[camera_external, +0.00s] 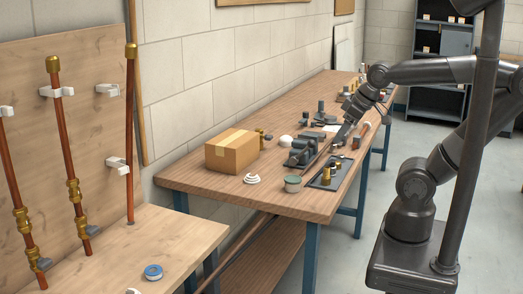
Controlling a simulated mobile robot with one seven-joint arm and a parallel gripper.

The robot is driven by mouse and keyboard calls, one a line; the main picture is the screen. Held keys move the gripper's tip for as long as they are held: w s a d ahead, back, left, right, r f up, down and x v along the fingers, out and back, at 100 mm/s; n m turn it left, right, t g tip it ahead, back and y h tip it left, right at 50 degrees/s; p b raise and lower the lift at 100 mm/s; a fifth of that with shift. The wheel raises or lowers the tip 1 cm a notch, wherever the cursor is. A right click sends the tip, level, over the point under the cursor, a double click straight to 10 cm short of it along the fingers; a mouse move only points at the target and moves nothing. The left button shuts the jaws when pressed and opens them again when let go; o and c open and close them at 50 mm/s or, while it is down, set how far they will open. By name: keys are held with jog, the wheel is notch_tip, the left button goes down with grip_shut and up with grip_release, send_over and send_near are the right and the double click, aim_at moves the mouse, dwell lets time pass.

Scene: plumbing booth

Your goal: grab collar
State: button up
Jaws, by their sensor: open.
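My gripper (339,139) reaches low over the wooden workbench from the right, above the far end of a dark mat. Its fingers are small and partly blurred into the tools around them. No thing shows between them. No part can be surely named as the collar at this size. A small brass fitting (326,176) stands upright on the dark mat (343,175), nearer the camera than my gripper. Another small brass-coloured piece (337,164) sits just behind it. Brass collars (74,190) also show around the copper pipes on the wooden panel at left.
A cardboard box (232,151), a white stacked piece (252,178) and a grey-green jar (292,184) stand on the workbench (210,188). A dark vise-like tool (299,152) is left of the mat. Several small parts crowd the far end. The front right bench corner is clear.

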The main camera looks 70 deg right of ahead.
jog(key=shift+c, duration=0.3)
jog(key=c, duration=0.9)
jog(key=shift+o, duration=0.2)
jog(key=shift+w, duration=0.1)
jog(key=g+y, duration=0.3)
jog(key=g, duration=0.3)
send_over(250, 177)
jog(key=d, duration=0.4)
notch_tip(250, 177, down, 14)
jog(key=x, duration=0.6)
jog(key=a+x, duration=0.1)
jog(key=x, duration=0.3)
jog(key=shift+w+r, duration=0.1)
jog(key=shift+r, duration=0.05)
